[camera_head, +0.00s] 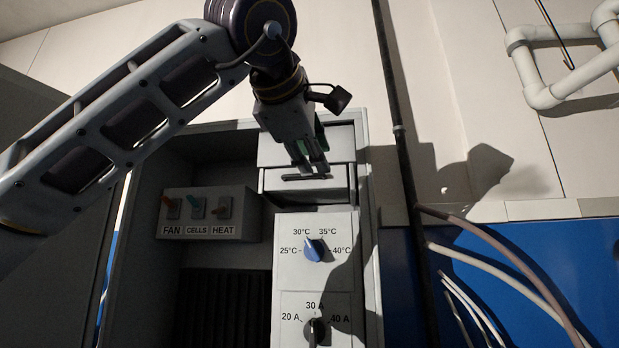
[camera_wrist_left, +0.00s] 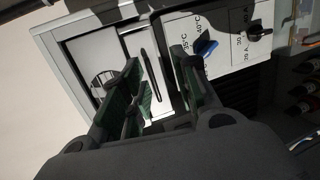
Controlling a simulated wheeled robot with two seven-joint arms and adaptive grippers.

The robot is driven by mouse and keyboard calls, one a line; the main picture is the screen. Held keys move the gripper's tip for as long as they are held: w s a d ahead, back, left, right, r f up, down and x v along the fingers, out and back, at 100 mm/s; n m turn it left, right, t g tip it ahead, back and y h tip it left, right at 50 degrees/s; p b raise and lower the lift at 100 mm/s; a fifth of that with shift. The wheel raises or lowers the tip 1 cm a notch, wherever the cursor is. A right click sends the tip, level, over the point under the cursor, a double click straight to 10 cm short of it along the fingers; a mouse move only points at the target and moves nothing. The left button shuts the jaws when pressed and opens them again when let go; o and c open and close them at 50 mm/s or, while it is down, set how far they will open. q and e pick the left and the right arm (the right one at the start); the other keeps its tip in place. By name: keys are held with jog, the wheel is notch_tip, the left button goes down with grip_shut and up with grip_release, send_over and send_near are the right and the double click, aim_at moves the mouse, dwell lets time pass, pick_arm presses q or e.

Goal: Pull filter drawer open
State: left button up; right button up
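The filter drawer (camera_head: 334,184) is a pale front in the upper right part of the grey cabinet, with a dark bar handle (camera_head: 305,177) across it. My left gripper (camera_head: 313,167) is right in front of the drawer, pointing down at the handle and partly covering the front. In the left wrist view its green-padded fingers (camera_wrist_left: 160,88) are spread apart. The dark handle (camera_wrist_left: 150,73) shows in the gap between them, with space on both sides, and I see no clear contact. I cannot tell whether the drawer stands slightly out. My right gripper is not in view.
Below the drawer are a blue temperature knob (camera_head: 314,249) and a dark current knob (camera_head: 316,328). FAN, CELLS and HEAT switches (camera_head: 197,208) sit to the left. A dark vertical pipe (camera_head: 404,160) and several hoses (camera_head: 500,250) run right of the cabinet.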

pick_arm(q)
jog(key=s+a+r+n+t+y, duration=0.1)
jog(key=a+r+y, duration=0.1)
jog(key=a+r, duration=0.1)
jog(key=p, duration=0.3)
send_near(310, 190)
jog(key=shift+r+x, duration=0.4)
jog(key=shift+x, duration=1.7)
jog(key=shift+w+d, duration=0.35)
jog(key=shift+w, duration=0.5)
